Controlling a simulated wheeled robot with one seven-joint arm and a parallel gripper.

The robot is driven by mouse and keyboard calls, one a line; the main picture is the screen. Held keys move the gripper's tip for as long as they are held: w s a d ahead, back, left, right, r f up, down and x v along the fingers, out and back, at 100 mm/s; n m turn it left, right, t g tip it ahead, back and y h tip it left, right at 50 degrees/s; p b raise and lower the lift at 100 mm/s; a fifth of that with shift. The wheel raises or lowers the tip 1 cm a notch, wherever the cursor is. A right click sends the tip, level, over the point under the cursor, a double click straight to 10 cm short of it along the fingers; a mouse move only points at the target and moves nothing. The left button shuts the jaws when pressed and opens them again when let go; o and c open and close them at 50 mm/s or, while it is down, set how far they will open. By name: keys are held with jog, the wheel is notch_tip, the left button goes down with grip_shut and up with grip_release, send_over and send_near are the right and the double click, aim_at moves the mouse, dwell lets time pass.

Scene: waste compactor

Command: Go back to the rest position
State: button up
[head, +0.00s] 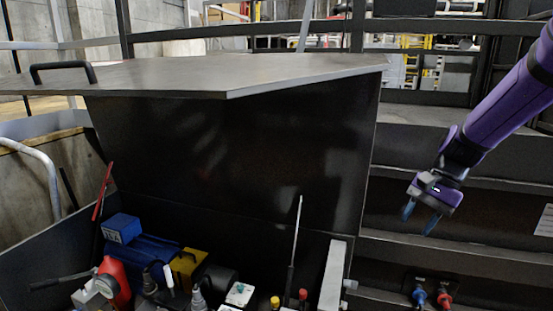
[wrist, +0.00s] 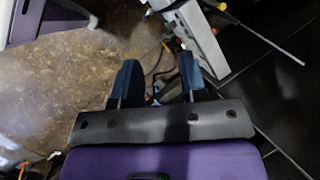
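My gripper (head: 422,216) hangs from the purple arm at the right in the head view, pointing down, in front of the dark steps and to the right of the open metal box. In the wrist view my gripper (wrist: 155,82) shows two blue-padded fingers spread apart with nothing held between them. No contact with any object is visible.
The open compactor box has a raised metal lid (head: 230,75) with a black handle (head: 62,70). Inside are a blue unit (head: 140,250), a yellow part (head: 185,268) and a thin upright rod (head: 295,235). Blue and red connectors (head: 432,297) sit below my gripper.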

jog(key=s+r+n+t+h, duration=0.2)
jog(key=s+r, duration=0.4)
jog(key=s, duration=0.4)
jog(key=s+r+n+t+h, duration=0.3)
jog(key=s+r+n, duration=0.3)
jog(key=s, duration=0.4)
jog(key=shift+s+r+n+t, duration=0.35)
jog(key=shift+r+t, duration=0.3)
jog(key=shift+t, duration=0.15)
jog(key=shift+a, duration=0.1)
